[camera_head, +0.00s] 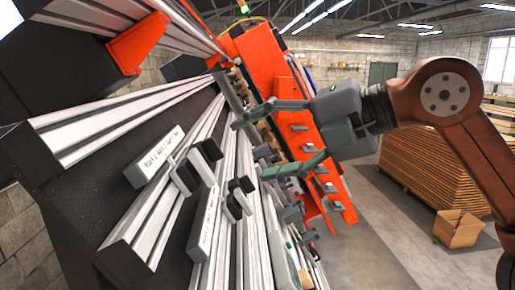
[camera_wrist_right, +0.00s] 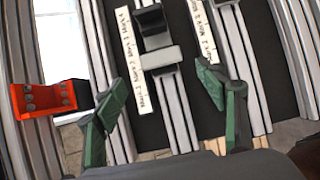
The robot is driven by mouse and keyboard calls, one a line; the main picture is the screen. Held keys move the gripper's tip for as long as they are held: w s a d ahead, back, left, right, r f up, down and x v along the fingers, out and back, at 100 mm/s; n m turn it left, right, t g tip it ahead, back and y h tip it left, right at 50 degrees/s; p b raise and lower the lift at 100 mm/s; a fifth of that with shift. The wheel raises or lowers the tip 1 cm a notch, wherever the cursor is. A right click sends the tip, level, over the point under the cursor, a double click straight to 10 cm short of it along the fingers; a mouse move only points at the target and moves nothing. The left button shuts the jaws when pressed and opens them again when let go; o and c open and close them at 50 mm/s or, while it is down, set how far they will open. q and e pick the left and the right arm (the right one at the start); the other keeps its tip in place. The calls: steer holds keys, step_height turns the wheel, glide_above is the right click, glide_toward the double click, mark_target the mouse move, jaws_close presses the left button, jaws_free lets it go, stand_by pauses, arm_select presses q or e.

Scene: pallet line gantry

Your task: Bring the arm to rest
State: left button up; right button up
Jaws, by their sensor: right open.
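My right arm (camera_head: 442,95), rust-red with a grey wrist, reaches in from the right in the head view. It is raised and extends across to the machine. My right gripper (camera_head: 252,147) is open, its two grey-green fingers spread apart, with nothing between them. In the right wrist view the open gripper (camera_wrist_right: 160,86) has its green fingers left and right, facing aluminium rails and a black block with a grey clamp (camera_wrist_right: 160,57). I cannot tell whether a fingertip touches anything. My left gripper is not seen.
Aluminium rails carry labelled white strips (camera_head: 155,157) and black clamp blocks (camera_head: 208,151) close to the gripper. An orange panel (camera_head: 268,65) stands behind the gripper. An open cardboard box (camera_head: 459,229) and stacked wooden boards (camera_head: 425,165) stand at the right. The floor (camera_head: 375,220) between is clear.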

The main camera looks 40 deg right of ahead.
mark_target(206, 164)
steer(key=x, duration=1.2)
steer(key=shift+a, duration=0.15)
steer(key=shift+s+r, duration=0.1)
